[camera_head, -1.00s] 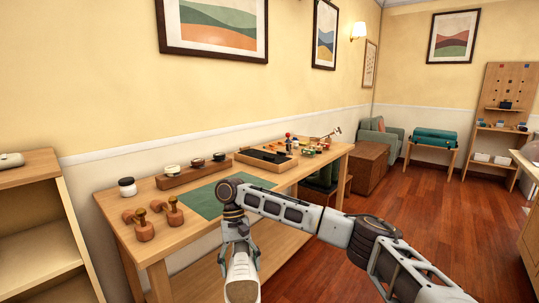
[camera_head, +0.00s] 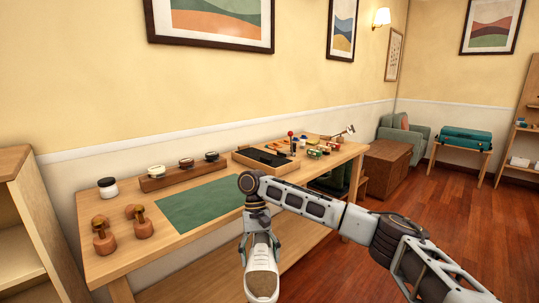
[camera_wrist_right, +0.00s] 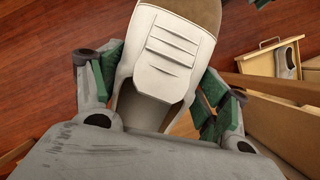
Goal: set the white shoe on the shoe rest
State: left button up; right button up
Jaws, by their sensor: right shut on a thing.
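The white shoe (camera_head: 262,279) hangs toe-down from my right gripper (camera_head: 260,238), in front of the table's front edge and apart from it. In the right wrist view the shoe (camera_wrist_right: 172,62) lies between the green-padded fingers (camera_wrist_right: 158,95), which are shut on it; its brown toe end is cut off by the top edge. Two wooden pieces with brass-coloured knobs (camera_head: 105,243) stand at the near left of the table; they may be the shoe rest, but I cannot tell for sure. My left gripper is out of view.
The wooden table (camera_head: 160,258) carries a bare green mat (camera_head: 200,205), a white jar (camera_head: 107,188), a wooden holder with small tins (camera_head: 180,178) and a tool tray (camera_head: 245,158). An open-fronted shelf (camera_head: 30,215) stands at left. The wrist view shows a drawer holding another shoe (camera_wrist_right: 285,63).

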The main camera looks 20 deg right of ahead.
aim_at(262, 154)
jog(key=i+l, duration=0.1)
jog(key=l, duration=0.35)
jog(key=i+l, duration=0.15)
jog(key=l, duration=0.25)
jog(key=i+l, duration=0.1)
jog(key=l, duration=0.35)
jog(key=i+l, duration=0.15)
jog(key=l, duration=0.25)
